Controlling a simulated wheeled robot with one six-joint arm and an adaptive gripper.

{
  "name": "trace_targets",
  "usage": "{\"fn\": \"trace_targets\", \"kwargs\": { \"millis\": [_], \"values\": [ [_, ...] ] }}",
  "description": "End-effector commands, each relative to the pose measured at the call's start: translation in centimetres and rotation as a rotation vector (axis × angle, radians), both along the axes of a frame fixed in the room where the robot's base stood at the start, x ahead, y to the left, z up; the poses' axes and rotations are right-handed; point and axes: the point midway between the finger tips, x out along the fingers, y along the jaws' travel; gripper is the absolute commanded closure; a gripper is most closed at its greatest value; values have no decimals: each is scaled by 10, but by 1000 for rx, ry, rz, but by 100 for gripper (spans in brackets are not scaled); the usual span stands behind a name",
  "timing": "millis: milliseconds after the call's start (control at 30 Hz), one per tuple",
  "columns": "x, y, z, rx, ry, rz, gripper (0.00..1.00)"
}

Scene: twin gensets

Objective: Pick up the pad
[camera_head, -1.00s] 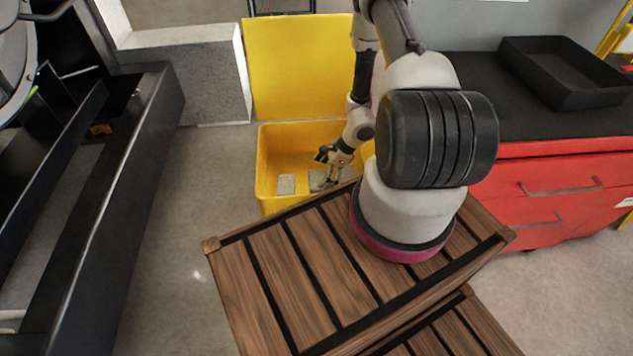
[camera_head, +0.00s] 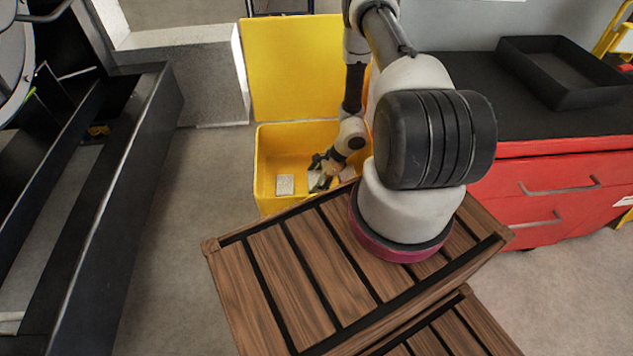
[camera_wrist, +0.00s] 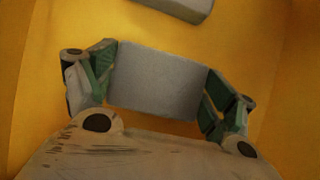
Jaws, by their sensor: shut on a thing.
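A light grey, flat rectangular pad (camera_wrist: 158,78) lies between the two green-faced fingers of my gripper (camera_wrist: 160,85) in the wrist view. The fingers touch its left and right edges, so my gripper is shut on it. In the head view my gripper (camera_head: 322,172) is down inside the yellow bin, and the held pad is partly hidden by the fingers there. A second grey pad (camera_head: 285,184) lies on the bin floor to the left of my gripper. A grey block also shows at the top of the wrist view (camera_wrist: 182,8).
The open yellow bin (camera_head: 262,165) has walls around my gripper and a raised lid (camera_head: 305,65) behind. A wooden slatted crate (camera_head: 290,280) stands in front. A red drawer cabinet (camera_head: 550,180) with a black tray (camera_head: 560,75) is right. A black frame (camera_head: 110,190) is left.

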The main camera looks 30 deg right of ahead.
Motion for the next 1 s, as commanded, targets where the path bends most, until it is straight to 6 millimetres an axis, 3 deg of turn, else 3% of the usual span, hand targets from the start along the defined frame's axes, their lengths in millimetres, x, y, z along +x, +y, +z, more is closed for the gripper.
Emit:
{"fn": "trace_targets", "kwargs": {
  "millis": [233, 500, 633, 1000],
  "values": [
    [1, 0, 17, -1, -1, 0, 32],
    [1, 0, 73, -1, -3, 2, 32],
    [1, 0, 92, -1, -3, 1, 32],
    [0, 0, 100, 1, 0, 0, 32]
  ]
}}
